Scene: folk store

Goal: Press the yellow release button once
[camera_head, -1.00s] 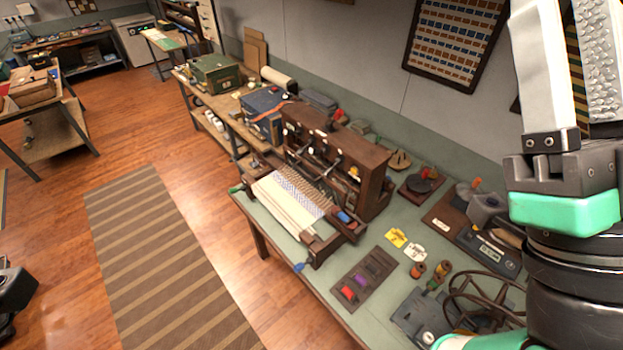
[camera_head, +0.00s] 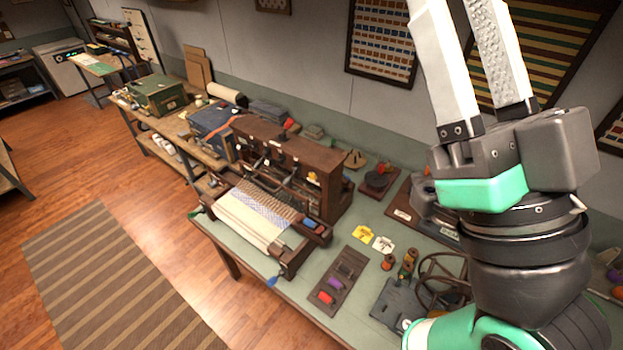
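A brown wooden loom (camera_head: 318,168) with pale warp threads (camera_head: 250,215) stands on the green-topped table. A small yellow part (camera_head: 313,177) shows on its upright frame; I cannot tell whether it is the release button. A yellow card (camera_head: 362,232) lies flat on the table to the right of the loom. My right gripper (camera_head: 456,15) is raised at the right, its fingers pointing up, apart and empty, their tips at the top edge. It is apart from the loom. My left gripper is not in view.
A dark strip with coloured pieces (camera_head: 343,272), several thread spools (camera_head: 407,266) and a spoked wheel (camera_head: 440,285) lie on the table right of the loom. A blue box (camera_head: 212,122) and a green box (camera_head: 160,97) stand beyond it.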

